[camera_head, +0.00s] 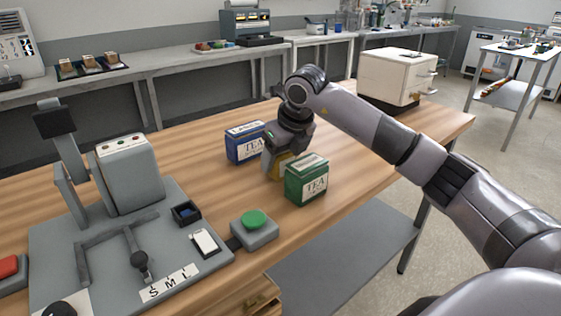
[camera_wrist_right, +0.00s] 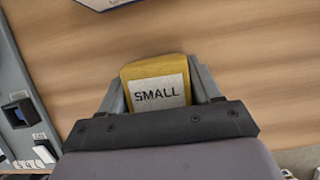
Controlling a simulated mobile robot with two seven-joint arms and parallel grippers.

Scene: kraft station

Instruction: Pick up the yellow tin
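The yellow tin (camera_wrist_right: 152,68) has a white label reading SMALL in the right wrist view. My right gripper (camera_wrist_right: 160,88) has one finger on each side of it, with no gap visible between fingers and tin. Whether the tin touches the table is hidden. My left gripper is not in view.
A blue tea box (camera_head: 241,147) stands just left of the right gripper. A grey machine base with a lever and a green button (camera_head: 254,219) occupies the table's left front. A white cabinet (camera_head: 389,76) stands at the far right end. The wooden table between is clear.

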